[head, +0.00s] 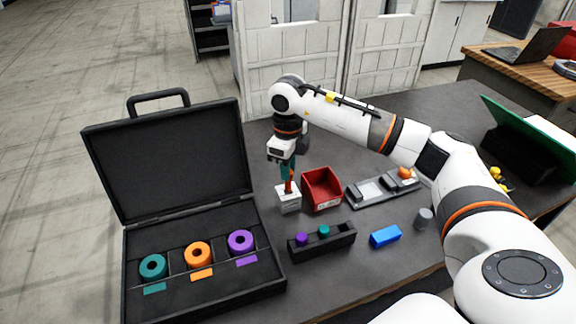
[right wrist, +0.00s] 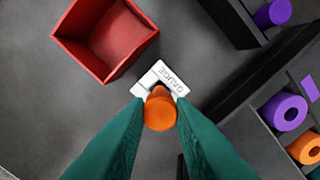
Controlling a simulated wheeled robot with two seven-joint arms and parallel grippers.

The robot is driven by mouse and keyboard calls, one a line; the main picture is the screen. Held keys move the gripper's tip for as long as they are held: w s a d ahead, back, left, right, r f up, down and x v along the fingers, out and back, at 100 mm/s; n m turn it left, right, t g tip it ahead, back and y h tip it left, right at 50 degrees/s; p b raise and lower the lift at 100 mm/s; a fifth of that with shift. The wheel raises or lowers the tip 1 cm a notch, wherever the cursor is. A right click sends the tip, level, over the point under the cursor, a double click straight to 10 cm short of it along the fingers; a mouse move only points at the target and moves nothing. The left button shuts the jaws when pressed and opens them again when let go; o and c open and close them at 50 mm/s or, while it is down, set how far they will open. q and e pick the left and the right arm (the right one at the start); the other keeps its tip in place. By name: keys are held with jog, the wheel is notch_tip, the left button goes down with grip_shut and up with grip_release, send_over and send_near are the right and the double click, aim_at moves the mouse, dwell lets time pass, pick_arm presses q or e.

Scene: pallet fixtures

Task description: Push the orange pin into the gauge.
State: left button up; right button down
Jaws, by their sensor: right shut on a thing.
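The white gauge (head: 288,202) stands on the dark table, right of the open black case. In the right wrist view the gauge (right wrist: 172,75) shows its lettering and a dark opening at its lower edge. My right gripper (head: 288,178) points down over the gauge, its green fingers shut on the orange pin (right wrist: 159,113). In the head view the pin (head: 289,187) looks upright, its lower end at the gauge's top. I cannot tell how deep it sits, as the pin and fingers cover the opening. My left gripper is not in view.
A red bin (head: 322,190) stands close right of the gauge. The black case (head: 205,285) holds teal, orange and purple rings. A black rack (head: 322,242) with purple and teal pins is in front. A blue block (head: 385,236), grey cylinder (head: 424,219) and grey fixture (head: 372,190) lie right.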

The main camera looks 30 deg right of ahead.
jog(key=shift+f+b, duration=0.6)
jog(key=shift+f, duration=0.3)
jog(key=c, duration=1.2)
grip_release()
jog(key=shift+o, duration=0.7)
jog(key=o, duration=0.3)
jog(key=shift+r, duration=0.1)
jog(key=shift+r+p, duration=2.9)
jog(key=shift+r, duration=1.6)
